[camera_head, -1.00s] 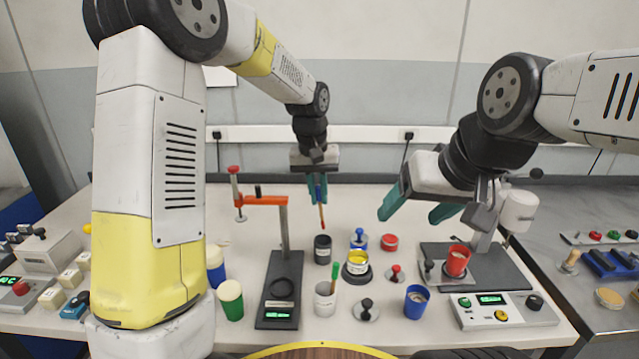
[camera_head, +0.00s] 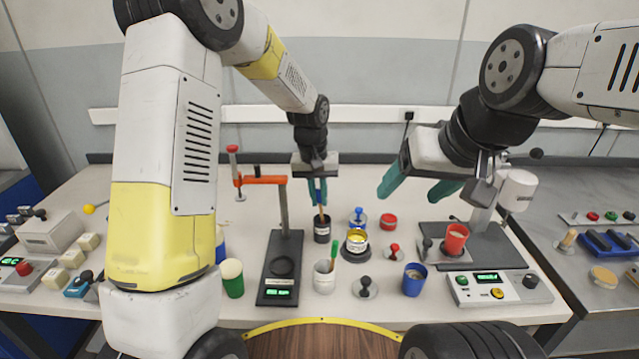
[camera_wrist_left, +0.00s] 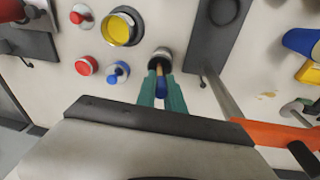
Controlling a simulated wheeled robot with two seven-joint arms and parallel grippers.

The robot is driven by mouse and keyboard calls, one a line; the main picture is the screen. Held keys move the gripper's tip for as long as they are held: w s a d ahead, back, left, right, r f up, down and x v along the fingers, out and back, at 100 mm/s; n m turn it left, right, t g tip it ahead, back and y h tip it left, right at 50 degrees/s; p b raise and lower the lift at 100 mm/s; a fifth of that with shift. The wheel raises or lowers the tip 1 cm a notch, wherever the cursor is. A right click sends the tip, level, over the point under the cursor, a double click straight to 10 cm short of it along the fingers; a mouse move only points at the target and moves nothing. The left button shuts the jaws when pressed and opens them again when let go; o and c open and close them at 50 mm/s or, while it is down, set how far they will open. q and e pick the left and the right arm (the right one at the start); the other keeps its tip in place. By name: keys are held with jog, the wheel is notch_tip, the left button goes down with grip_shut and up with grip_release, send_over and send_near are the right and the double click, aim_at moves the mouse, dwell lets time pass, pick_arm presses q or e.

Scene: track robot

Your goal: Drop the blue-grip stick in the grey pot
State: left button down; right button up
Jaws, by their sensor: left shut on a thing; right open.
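My left gripper (camera_head: 318,192) is shut on the blue-grip stick (camera_wrist_left: 161,86) and holds it upright, tip down. I cannot tell how deep the end is. My right gripper (camera_head: 418,190) is open and empty, above the table to the right. A lighter grey-white pot (camera_head: 324,280) holds a green-handled stick.
A stand with an orange arm (camera_head: 262,181) rises left of the dark pot. A yellow-filled tin (camera_head: 356,241), a blue-knobbed piece (camera_head: 358,216) and a red lid (camera_head: 388,221) stand close on the right. A blue cup (camera_head: 414,281) is nearer the front.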

pick_arm(q)
jog(key=shift+f, duration=0.15)
jog(key=c, duration=0.7)
grip_release()
jog(key=shift+c, duration=0.2)
jog(key=shift+r, duration=5)
